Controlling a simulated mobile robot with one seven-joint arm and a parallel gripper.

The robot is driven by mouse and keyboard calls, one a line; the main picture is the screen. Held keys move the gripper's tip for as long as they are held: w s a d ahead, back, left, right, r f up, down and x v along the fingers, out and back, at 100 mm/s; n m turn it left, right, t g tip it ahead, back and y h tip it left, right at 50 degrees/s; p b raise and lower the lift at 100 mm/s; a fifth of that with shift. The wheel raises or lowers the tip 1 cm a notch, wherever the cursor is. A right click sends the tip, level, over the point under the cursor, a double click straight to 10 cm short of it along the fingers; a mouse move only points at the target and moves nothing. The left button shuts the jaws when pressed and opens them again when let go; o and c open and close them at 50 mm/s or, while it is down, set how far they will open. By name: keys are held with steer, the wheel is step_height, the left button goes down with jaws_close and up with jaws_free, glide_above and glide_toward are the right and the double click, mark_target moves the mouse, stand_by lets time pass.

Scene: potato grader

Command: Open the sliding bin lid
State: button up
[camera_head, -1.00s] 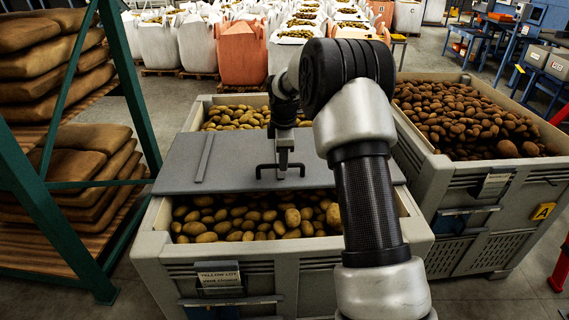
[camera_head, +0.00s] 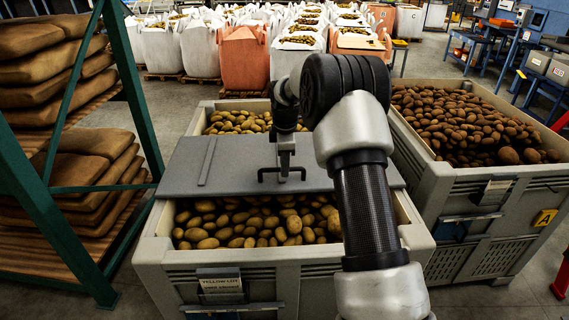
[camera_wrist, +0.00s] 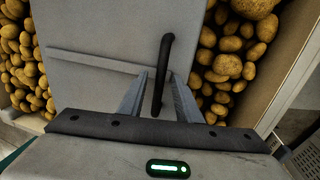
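The sliding lid (camera_head: 235,160) is a flat grey panel lying across the middle of a grey bin (camera_head: 160,250) of yellow potatoes. Potatoes show in front of it and behind it. A dark bar handle (camera_head: 264,175) stands on the lid right of centre; it also shows in the wrist view (camera_wrist: 165,50). My gripper (camera_head: 285,165) reaches down over the handle. In the wrist view my gripper (camera_wrist: 159,75) has one finger on each side of the bar, with narrow gaps showing, so it looks open around it. Finger contact with the bar cannot be made out.
A second bin (camera_head: 470,190) of browner potatoes stands close on the right. A green rack (camera_head: 45,220) with stacked brown sacks stands close on the left. White and orange bulk bags (camera_head: 243,60) stand behind. A raised rib (camera_head: 207,160) runs along the lid's left part.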

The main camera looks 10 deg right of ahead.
steer(key=s+r, duration=0.3)
steer(key=r, duration=1.4)
steer(key=shift+s+a+p, duration=0.2)
steer(key=shift+a+p, duration=0.1)
steer(key=shift+p, duration=0.1)
steer(key=s+a+r+m+t+p, duration=0.1)
steer(key=s+r+m+p, duration=0.1)
steer(key=s+r+m, duration=0.5)
steer(key=s+a+r+t+p, duration=0.15)
steer(key=s+r, duration=0.35)
steer(key=s, duration=0.6)
steer(key=s+f+m+p, duration=0.1)
steer(key=s+m, duration=0.3)
steer(key=s, duration=0.5)
steer(key=s+a+f+m+p, duration=0.1)
steer(key=s+m, duration=0.4)
steer(key=s, duration=0.5)
steer(key=shift+s+a+f+t, duration=0.3)
steer(key=shift+f+t, duration=0.15)
steer(key=shift+f, duration=0.35)
steer(key=shift+d, duration=0.1)
